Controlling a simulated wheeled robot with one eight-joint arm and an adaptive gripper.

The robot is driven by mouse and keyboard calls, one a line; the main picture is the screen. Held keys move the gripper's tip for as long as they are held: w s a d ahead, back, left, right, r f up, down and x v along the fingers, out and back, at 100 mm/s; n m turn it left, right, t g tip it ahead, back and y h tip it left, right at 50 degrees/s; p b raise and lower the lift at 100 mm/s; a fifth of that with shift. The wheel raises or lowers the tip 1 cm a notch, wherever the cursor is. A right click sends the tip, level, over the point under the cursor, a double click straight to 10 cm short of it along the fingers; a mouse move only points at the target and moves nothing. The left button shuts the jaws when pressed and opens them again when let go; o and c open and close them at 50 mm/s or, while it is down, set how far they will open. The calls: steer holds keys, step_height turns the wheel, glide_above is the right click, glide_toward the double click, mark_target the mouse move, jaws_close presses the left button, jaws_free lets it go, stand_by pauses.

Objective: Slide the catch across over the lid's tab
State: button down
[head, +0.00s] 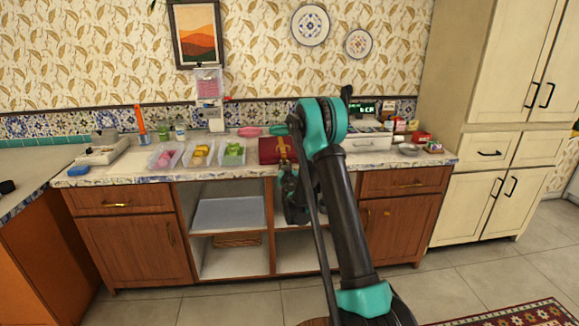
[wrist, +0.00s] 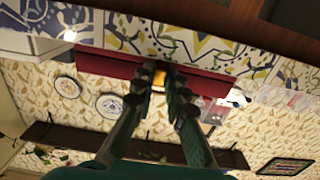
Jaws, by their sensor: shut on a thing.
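A dark red box (head: 268,152) stands on the counter in the head view, left of my arm. A gold-coloured piece shows on its front, partly behind my arm. In the wrist view, which is upside down, the red box (wrist: 105,62) lies across the top middle. My gripper (wrist: 163,76) is at the box's front, its two fingers close together around a small yellow-gold piece (wrist: 160,77), which looks like the catch. The fingers hide most of it. I cannot make out the lid's tab or how the catch sits against it.
Clear trays (head: 165,156) with coloured items stand left of the box. A pink item (head: 250,132) lies behind it. A white drawer unit (head: 367,142) stands to the right. The counter's front edge (wrist: 225,55) is patterned, with open shelves below.

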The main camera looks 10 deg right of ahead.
steer(key=shift+a, duration=0.2)
steer(key=c, duration=1.5)
jaws_free()
steer(key=shift+c, duration=0.2)
steer(key=shift+s, duration=0.1)
steer(key=s, duration=0.7)
steer(key=shift+s, duration=0.25)
